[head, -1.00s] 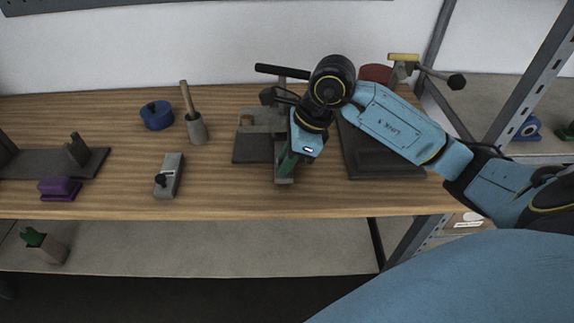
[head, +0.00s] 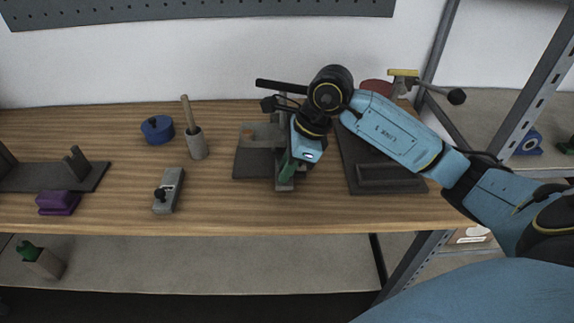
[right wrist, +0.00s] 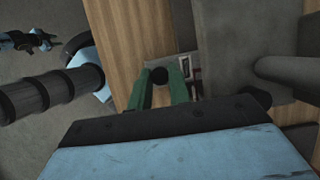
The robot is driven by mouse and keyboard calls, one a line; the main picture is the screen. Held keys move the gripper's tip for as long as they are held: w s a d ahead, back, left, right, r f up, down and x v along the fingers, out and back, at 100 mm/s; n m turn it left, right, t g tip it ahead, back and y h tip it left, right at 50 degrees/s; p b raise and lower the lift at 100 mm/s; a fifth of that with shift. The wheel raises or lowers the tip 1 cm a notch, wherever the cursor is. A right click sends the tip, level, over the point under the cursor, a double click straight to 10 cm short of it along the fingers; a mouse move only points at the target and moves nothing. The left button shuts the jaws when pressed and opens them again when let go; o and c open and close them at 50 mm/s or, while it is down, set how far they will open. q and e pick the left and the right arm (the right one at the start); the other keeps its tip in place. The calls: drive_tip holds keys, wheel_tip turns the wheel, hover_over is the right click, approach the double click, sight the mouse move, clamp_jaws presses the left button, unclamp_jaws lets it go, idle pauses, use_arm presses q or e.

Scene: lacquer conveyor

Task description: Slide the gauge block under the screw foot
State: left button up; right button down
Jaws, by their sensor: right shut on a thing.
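My right gripper (head: 287,178) points down at the front of a grey fixture on the bench. Its green fingers also show in the right wrist view (right wrist: 166,90), shut with a round black knob (right wrist: 159,75) between them. A small grey block (head: 284,187), apparently the gauge block, shows below the fingertips and sticks out past the front edge of the fixture's dark base (head: 250,168). The fixture has a grey upper part (head: 262,133) and a black handle (head: 278,86). The screw foot is hidden behind my gripper, so I cannot tell its gap to the block. My left gripper is not in view.
A grey block with a black knob (head: 170,190), a mallet-like tool in a grey holder (head: 196,145), a blue round item (head: 157,130) and a purple item (head: 58,203) stand left. A dark tray (head: 390,183) lies right. Bench in front of the fixture is clear.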

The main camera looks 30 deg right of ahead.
idle(0.3)
drive_tip(key=c, duration=1.2)
unclamp_jaws()
drive_tip(key=shift+c, duration=0.2)
